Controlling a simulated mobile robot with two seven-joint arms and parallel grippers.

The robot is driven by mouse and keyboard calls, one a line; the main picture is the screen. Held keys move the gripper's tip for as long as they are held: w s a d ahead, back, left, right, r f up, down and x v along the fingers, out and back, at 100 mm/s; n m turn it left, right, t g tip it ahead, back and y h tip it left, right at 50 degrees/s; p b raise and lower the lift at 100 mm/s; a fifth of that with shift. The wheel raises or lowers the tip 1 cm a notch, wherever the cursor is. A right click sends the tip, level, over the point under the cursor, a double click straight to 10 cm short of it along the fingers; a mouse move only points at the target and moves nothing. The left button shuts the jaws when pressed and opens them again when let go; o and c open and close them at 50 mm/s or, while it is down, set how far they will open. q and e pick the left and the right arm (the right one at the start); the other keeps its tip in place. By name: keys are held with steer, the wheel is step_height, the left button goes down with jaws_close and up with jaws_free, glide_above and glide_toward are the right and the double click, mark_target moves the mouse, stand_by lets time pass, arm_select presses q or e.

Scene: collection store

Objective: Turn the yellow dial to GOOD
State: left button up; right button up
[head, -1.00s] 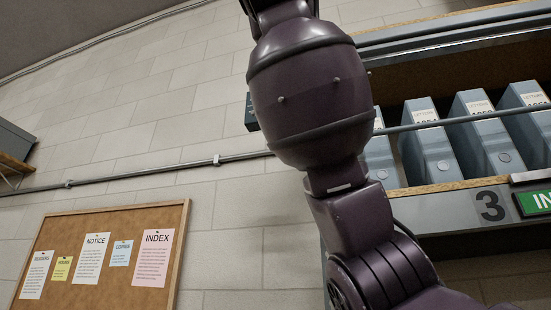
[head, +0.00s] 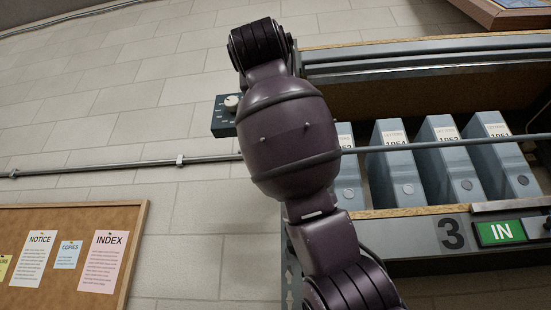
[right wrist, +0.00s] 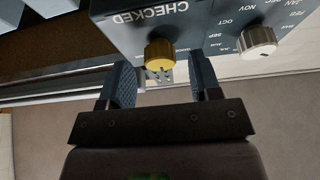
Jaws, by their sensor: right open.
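The yellow dial (right wrist: 159,54) is on a dark blue panel (right wrist: 125,33) lettered CHECKED, which shows upside down in the right wrist view. A white dial (right wrist: 257,40) with month names around it sits to its right. My right gripper (right wrist: 163,78) is open, its fingertips either side of the yellow dial in the picture, with a visible gap on each side. I cannot tell how far apart they are in depth. In the head view my arm hides most of the panel (head: 222,117); its white dial shows. The yellow dial and the GOOD mark are hidden there. My left gripper is not in view.
Right of the panel, a shelf (head: 405,212) holds several blue-grey binders (head: 397,165) behind a rail. A green IN sign (head: 500,232) is on its front. A pipe (head: 110,167) runs along the wall. A notice board (head: 70,255) hangs lower left.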

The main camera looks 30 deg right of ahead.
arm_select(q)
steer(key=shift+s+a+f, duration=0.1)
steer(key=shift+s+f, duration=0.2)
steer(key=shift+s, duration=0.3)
arm_select(e)
steer(key=shift+w+d+r, duration=0.25)
steer(key=shift+w+d, duration=0.1)
steer(key=shift+w, duration=0.15)
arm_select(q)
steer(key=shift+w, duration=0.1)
arm_select(e)
steer(key=shift+c, duration=0.2)
steer(key=shift+c, duration=1.2)
steer(key=c, duration=0.6)
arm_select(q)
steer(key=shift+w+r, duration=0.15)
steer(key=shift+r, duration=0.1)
arm_select(e)
steer(key=shift+c, duration=0.2)
